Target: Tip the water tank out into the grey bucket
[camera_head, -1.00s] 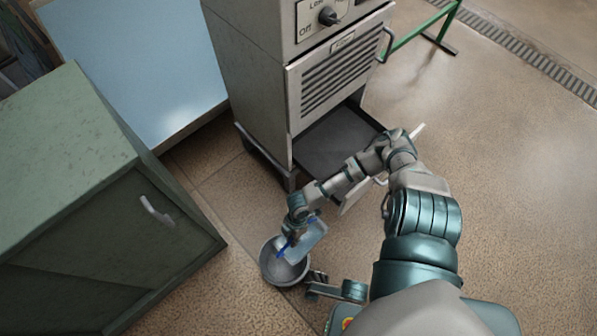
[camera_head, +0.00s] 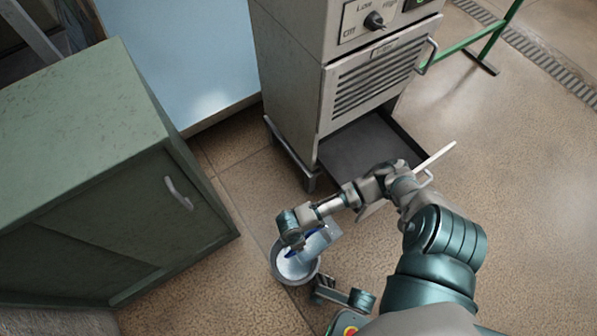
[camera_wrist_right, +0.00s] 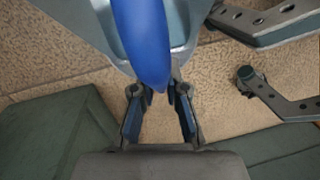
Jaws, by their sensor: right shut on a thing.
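The water tank (camera_head: 325,238), a pale translucent blue-grey box with a blue handle, is tilted over the grey bucket (camera_head: 281,268) on the floor in the head view. My right gripper (camera_head: 297,243) is shut on the tank. In the wrist view its fingertips (camera_wrist_right: 161,90) meet at the blue handle (camera_wrist_right: 142,40), with the pale tank walls (camera_wrist_right: 186,52) around it. The bucket's inside looks whitish; I cannot tell if this is water. The wrist and tank hide part of the bucket.
A grey machine (camera_head: 285,95) with a dial stands behind, its lower bay open above a dark floor panel (camera_head: 365,145). A green cabinet (camera_head: 90,170) stands left of the bucket. A green metal frame (camera_head: 490,40) is at the back right. The right-hand floor is clear.

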